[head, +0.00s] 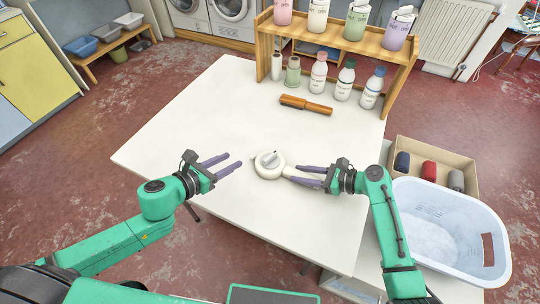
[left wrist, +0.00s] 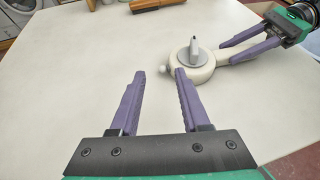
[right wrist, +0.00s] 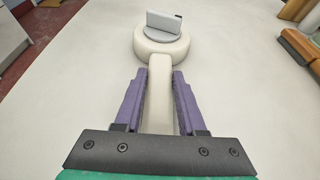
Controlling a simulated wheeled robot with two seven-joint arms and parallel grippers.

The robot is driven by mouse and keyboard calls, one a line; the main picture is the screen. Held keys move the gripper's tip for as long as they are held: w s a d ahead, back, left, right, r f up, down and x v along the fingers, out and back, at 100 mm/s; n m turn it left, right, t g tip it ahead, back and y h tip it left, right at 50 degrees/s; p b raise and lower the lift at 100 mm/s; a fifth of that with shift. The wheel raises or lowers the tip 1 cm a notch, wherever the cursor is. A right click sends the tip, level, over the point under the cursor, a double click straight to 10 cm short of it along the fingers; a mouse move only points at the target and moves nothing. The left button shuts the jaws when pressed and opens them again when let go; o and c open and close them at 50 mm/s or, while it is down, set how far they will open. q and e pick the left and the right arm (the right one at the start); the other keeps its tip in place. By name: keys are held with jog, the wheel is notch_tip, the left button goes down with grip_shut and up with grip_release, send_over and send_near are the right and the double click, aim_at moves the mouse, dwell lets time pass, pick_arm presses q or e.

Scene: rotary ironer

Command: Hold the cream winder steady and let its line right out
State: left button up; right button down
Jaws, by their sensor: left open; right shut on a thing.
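The cream winder (head: 267,167) lies on the white table, a round body with a grey disc and an upright grey crank tab (right wrist: 164,22) on top. Its handle (right wrist: 159,92) points toward my right gripper. My right gripper (head: 296,177) is shut on this handle, with a purple finger on each side. My left gripper (head: 237,163) is open and empty, to the left of the winder. No line is seen drawn out.
A wooden-handled tool (head: 306,105) lies behind the winder. A wooden shelf (head: 335,40) with several bottles stands at the table's back. A white laundry basket (head: 450,215) and a box of rolls (head: 440,150) are at the right. The table's left part is clear.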

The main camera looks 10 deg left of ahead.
pick_arm(q)
jog(key=m+h, duration=0.1)
jog(key=m, duration=0.1)
send_near(268, 157)
jog(key=shift+g, duration=0.4)
jog(key=x, duration=1.1)
jog(key=shift+w+a+r, duration=0.1)
jog(key=shift+w+r, duration=0.05)
jog(key=shift+r, duration=0.15)
grip_shut()
